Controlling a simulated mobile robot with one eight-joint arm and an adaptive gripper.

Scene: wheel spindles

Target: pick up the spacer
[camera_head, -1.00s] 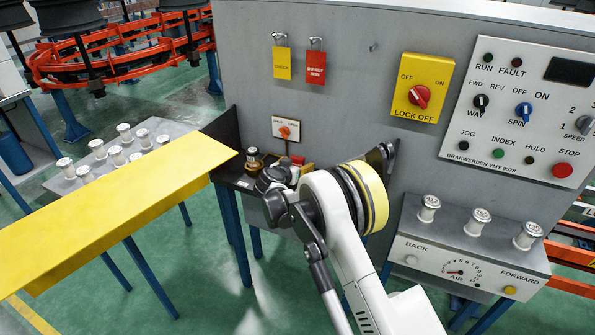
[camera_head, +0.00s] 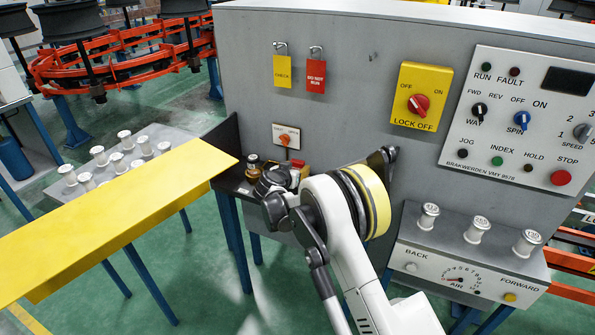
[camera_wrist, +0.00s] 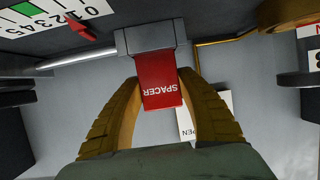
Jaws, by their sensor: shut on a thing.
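The spacer (camera_wrist: 160,82) shows in the wrist view as a red block with white lettering, attached to a grey bar-shaped piece (camera_wrist: 151,40). My gripper (camera_wrist: 159,77) has its two yellow ribbed fingers closed on either side of the red block. In the head view my gripper is small and dark, over the bench shelf at the left of the grey panel, and my arm hides much of that spot. I cannot make out the spacer there for certain.
The yellow beam (camera_head: 110,222) lies to the left. The grey panel rises behind, with a lock-off switch (camera_head: 419,101) and hanging tags. A white card (camera_wrist: 186,122) lies below the spacer in the wrist view.

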